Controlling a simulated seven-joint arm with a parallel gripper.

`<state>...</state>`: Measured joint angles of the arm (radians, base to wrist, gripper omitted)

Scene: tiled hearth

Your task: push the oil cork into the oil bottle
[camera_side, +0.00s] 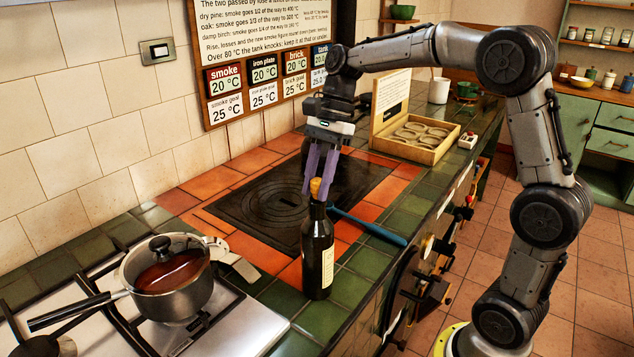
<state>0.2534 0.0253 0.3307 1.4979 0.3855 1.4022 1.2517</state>
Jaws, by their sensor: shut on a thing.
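The oil bottle (317,254) is dark with a pale label and stands upright on the green tiles at the counter's front edge. The oil cork (316,187) is tan and sits at the top of the bottle's neck, between my fingertips. How deep it sits in the neck is too small to tell. My gripper (320,184) points down from above with its purple fingers shut on the cork. The fingers hide part of the cork's sides.
A lidded pot (172,290) stands on the stove to the left. A black iron plate (262,213) lies behind the bottle. A blue-handled tool (372,228) lies just right of the bottle. An open wooden box (418,135) stands further back.

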